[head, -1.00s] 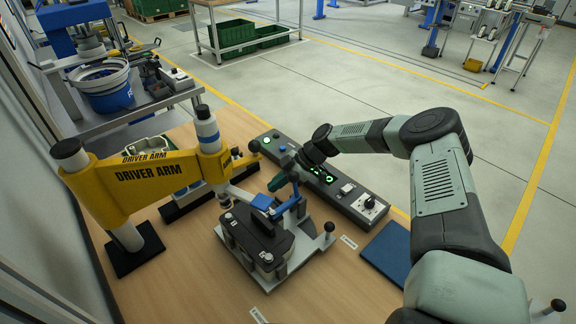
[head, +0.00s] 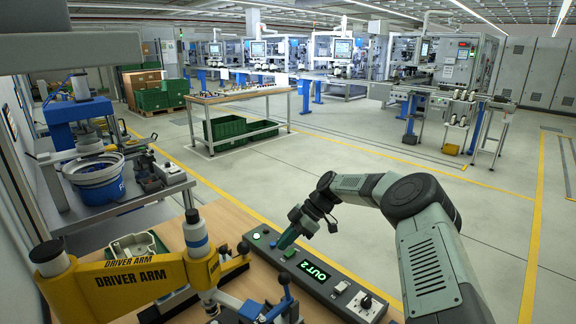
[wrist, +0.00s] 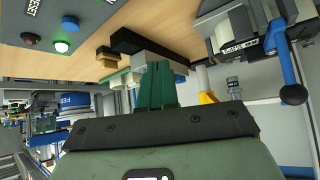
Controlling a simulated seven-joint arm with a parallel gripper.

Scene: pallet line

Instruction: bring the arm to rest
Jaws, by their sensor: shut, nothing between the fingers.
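My gripper (head: 287,241) is at the end of my arm, in the middle of the head view, and appears above the control panel (head: 337,298). Its green fingers (wrist: 158,85) are together with nothing between them in the wrist view. The panel has a lit green button, a blue button and a display reading "OUT2". In the wrist view, the green button (wrist: 61,47) and blue button (wrist: 70,22) are at the upper left, apart from the fingers. My arm is bent, with its elbow raised at the right of the head view.
The yellow driver arm (head: 130,276) stands left on the wooden bench. A fixture with a blue-handled clamp (head: 262,308) is partly cut off at the bottom; its blue lever (wrist: 284,62) shows in the wrist view. A feeder bowl (head: 95,170) is behind left.

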